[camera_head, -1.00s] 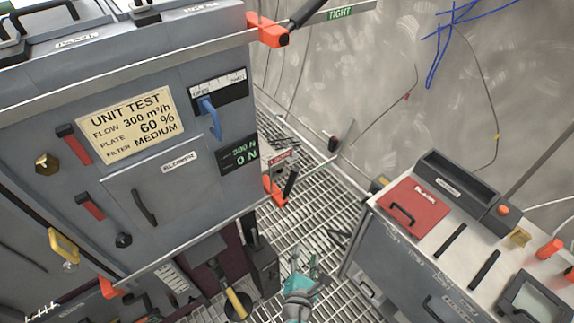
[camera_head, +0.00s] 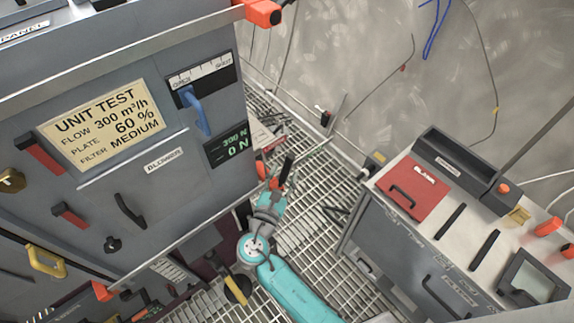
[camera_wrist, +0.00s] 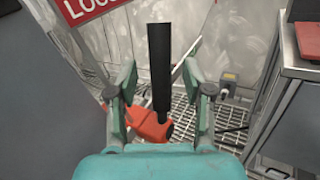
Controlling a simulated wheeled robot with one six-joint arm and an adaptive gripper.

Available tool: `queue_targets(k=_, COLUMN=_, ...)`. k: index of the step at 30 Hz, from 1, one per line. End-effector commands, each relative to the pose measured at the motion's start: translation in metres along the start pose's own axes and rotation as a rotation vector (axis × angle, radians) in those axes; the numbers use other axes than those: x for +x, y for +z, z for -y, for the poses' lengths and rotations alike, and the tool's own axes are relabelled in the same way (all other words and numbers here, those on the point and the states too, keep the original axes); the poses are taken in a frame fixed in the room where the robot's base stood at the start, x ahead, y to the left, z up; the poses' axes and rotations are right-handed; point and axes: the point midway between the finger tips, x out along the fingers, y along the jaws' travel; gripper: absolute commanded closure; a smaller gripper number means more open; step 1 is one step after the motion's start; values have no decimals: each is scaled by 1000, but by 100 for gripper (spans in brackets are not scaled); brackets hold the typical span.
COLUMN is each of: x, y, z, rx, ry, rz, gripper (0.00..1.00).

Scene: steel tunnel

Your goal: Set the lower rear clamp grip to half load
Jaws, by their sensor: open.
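The lower rear clamp's black grip (camera_wrist: 161,65) points up in the wrist view, with its orange clamp body (camera_wrist: 148,126) at its foot. In the head view the black grip (camera_head: 287,168) stands at the cabinet's lower rear corner, partly behind my gripper (camera_head: 276,186). In the wrist view my gripper (camera_wrist: 161,82) is open, one teal finger on each side of the grip, with gaps showing on both sides. I cannot tell how deep the grip sits between the fingers. The force display (camera_head: 233,145) on the cabinet reads 300 N above 0 N.
A red sign (camera_wrist: 82,8), cut off by the frame, hangs beyond the grip. The upper rear clamp (camera_head: 263,12) is orange. The grey cabinet (camera_head: 150,210) rises at left; a bench (camera_head: 400,245) stands at right. Open grating (camera_head: 310,235) lies between them.

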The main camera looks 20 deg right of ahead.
Motion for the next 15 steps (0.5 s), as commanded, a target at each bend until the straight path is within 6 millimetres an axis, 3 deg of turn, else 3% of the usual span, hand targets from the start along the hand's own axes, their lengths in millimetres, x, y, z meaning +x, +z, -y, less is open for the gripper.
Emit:
queue_targets(k=6, x=27, y=0, z=0, rx=0, ry=-2, rz=1, gripper=49)
queue_targets(k=15, x=35, y=0, z=0, rx=0, ry=1, rz=0, gripper=49)
